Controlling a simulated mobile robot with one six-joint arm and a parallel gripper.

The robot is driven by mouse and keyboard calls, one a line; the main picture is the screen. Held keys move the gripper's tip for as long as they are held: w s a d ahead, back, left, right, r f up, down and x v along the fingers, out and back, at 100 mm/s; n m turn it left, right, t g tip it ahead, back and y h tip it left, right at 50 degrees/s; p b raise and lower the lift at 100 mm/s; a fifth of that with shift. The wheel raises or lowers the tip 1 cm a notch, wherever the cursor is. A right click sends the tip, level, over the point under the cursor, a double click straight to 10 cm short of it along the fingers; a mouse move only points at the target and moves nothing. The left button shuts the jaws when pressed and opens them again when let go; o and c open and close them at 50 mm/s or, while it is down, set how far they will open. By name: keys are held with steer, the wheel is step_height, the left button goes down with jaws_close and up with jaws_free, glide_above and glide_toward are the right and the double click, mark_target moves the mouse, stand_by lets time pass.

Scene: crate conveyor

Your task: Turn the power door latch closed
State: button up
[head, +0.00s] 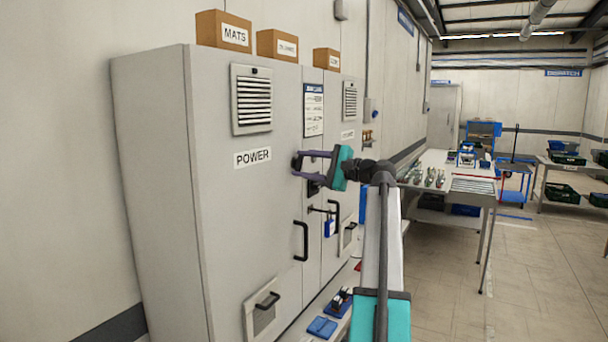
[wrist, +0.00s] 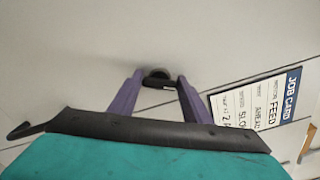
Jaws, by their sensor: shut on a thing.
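The grey power door (head: 225,205) carries a POWER label and is the left door of a tall cabinet. It appears flush with the cabinet front. The dark latch (wrist: 157,77) is a round boss with a short bar, lying nearly level in the wrist view. My gripper (head: 296,163) has purple fingers that reach the latch at the door's right edge; they hide most of it in the head view. In the wrist view my gripper (wrist: 158,82) is shut on the latch, with a fingertip at each side of it.
A black door handle (head: 301,240) and a blue padlock (head: 329,228) are below my gripper. A job card (wrist: 262,100) is on the cabinet to the right. Boxes (head: 223,30) stand on top.

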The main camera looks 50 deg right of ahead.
steer(key=n+b, duration=0.4)
steer(key=n, duration=0.1)
steer(key=shift+f, duration=0.15)
steer(key=shift+n+b, duration=0.3)
steer(key=o, duration=1)
steer(key=shift+o, duration=0.2)
steer(key=shift+s, duration=0.1)
steer(key=b+v, duration=0.2)
steer(key=v, duration=1.1)
steer(key=shift+s, duration=0.4)
